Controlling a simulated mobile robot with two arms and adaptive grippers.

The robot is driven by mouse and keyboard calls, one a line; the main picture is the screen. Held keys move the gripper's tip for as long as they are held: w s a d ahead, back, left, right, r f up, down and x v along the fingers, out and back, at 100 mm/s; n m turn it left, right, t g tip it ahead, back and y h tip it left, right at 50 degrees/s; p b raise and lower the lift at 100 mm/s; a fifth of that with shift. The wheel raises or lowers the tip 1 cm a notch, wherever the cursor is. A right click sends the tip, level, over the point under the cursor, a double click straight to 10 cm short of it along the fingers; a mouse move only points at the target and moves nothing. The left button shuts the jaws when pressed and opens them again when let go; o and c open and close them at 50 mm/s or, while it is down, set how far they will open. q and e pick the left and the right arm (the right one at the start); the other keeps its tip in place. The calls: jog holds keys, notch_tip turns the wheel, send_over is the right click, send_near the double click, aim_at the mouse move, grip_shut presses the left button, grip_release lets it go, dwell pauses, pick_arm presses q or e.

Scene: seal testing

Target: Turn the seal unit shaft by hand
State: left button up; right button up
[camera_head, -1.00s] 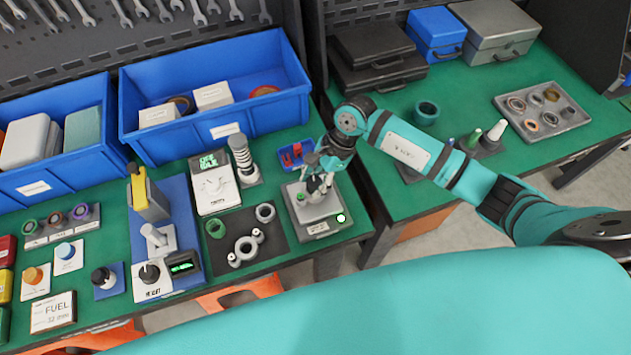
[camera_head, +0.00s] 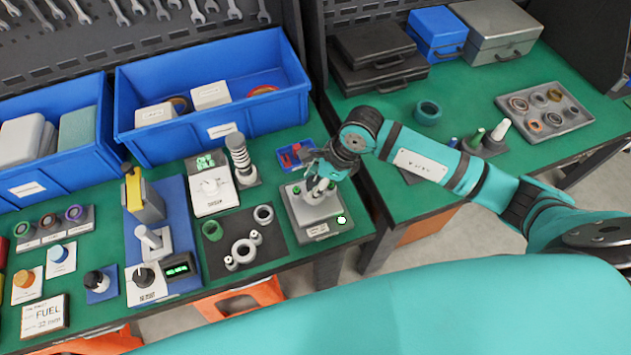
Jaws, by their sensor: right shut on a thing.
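The seal unit (camera_head: 307,222) is a grey box near the front right corner of the left bench. It has a small green part on its top left and a round lamp (camera_head: 341,220) at its right, which looks pale green-white. My right gripper (camera_head: 318,184) reaches in from the right and points down over the top of the unit. It is shut on the upright metal shaft there; the fingers hide most of the shaft, so its turn angle cannot be read. My left gripper is out of view.
A dark mat (camera_head: 272,240) with rings lies left of the unit. A small blue tray (camera_head: 297,150) with red parts and a coil-shaped post (camera_head: 239,155) stand close behind. A gap separates this bench from the right bench (camera_head: 465,100).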

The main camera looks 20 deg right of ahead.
jog(key=shift+a+m+t+h+b, duration=0.1)
jog(key=shift+m+t+h+b, duration=0.25)
jog(key=shift+m, duration=0.75)
jog(key=shift+m+t+h+b, duration=0.15)
jog(key=shift+m+t+b, duration=0.35)
jog(key=shift+m, duration=0.6)
jog(key=shift+m+t+h+b, duration=0.35)
jog(key=shift+m+h+b, duration=0.45)
jog(key=shift+m, duration=1.1)
jog(key=shift+a+m+h+b, duration=0.1)
jog(key=shift+m+h+b, duration=0.7)
jog(key=shift+m, duration=1.1)
jog(key=shift+m+h+b, duration=0.4)
jog(key=shift+m+b, duration=0.3)
jog(key=shift+m, duration=0.8)
jog(key=shift+r+m, duration=0.1)
jog(key=shift+m, duration=0.4)
jog(key=o, duration=1.1)
jog(key=shift+s, duration=0.1)
jog(key=shift+o, duration=0.2)
